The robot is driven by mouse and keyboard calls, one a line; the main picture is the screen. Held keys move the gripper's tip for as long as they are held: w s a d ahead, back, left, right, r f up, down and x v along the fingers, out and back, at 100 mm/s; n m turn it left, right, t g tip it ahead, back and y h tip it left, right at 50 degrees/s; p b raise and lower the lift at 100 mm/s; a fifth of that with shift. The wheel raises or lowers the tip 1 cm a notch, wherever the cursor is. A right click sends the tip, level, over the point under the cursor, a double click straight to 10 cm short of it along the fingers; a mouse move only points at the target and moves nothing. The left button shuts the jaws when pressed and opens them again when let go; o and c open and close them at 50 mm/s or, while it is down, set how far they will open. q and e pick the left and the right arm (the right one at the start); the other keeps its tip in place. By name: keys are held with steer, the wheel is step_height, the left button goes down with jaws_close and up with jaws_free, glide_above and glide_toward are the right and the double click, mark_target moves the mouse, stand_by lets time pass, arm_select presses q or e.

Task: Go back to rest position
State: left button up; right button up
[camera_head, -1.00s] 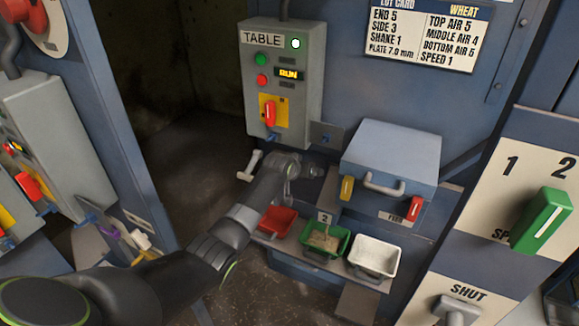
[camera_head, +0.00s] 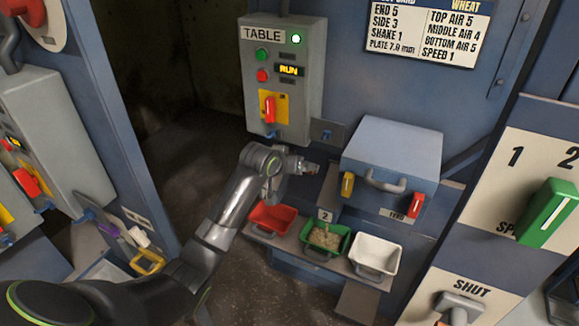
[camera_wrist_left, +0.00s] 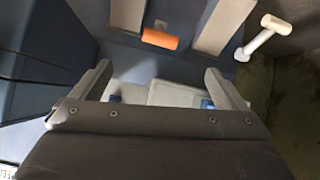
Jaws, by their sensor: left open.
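My left arm reaches in from the lower left in the head view. Its left gripper (camera_head: 311,168) is small and partly hidden by the wrist, below the TABLE control box (camera_head: 312,85) and left of the blue-grey lidded box (camera_head: 392,150). In the left wrist view the two fingers of the left gripper (camera_wrist_left: 160,78) stand wide apart with nothing held between them. An orange cylinder (camera_wrist_left: 160,39) and a white T-shaped handle (camera_wrist_left: 263,36) show beyond the fingers. My right gripper is not in view.
Below the arm, a red tray (camera_head: 272,217), a green tray (camera_head: 327,240) with grain and a white tray (camera_head: 377,255) stand on a ledge. A panel with a green lever (camera_head: 548,212) is at right, grey boxes at left. The dark doorway is open space.

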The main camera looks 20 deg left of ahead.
arm_select(q)
steer(key=shift+s+r, duration=0.15)
stand_by(0.4)
steer(key=s+a+f+g+b, duration=0.15)
steer(key=s+f, duration=0.25)
steer(key=f, duration=0.6)
steer(key=s+a+f+g+y, duration=0.15)
steer(key=s+f, duration=0.25)
steer(key=f, duration=0.7)
steer(key=s+a+f+b, duration=0.15)
steer(key=s+f, duration=0.25)
steer(key=f, duration=0.6)
steer(key=s+f+g+b, duration=0.2)
steer(key=s+f+g, duration=0.1)
steer(key=s+f, duration=1.5)
steer(key=s+f+g, duration=0.1)
steer(key=s+f, duration=0.3)
steer(key=s, duration=0.6)
steer(key=s+d+f+g+b, duration=0.1)
steer(key=s+f, duration=0.3)
steer(key=s, duration=0.6)
steer(key=s+d+f+m+g, duration=0.1)
steer(key=s+f, duration=0.3)
steer(key=s, duration=0.6)
steer(key=shift+d+f+b, duration=0.15)
steer(key=shift+d+b, duration=0.1)
steer(key=shift+b, duration=0.1)
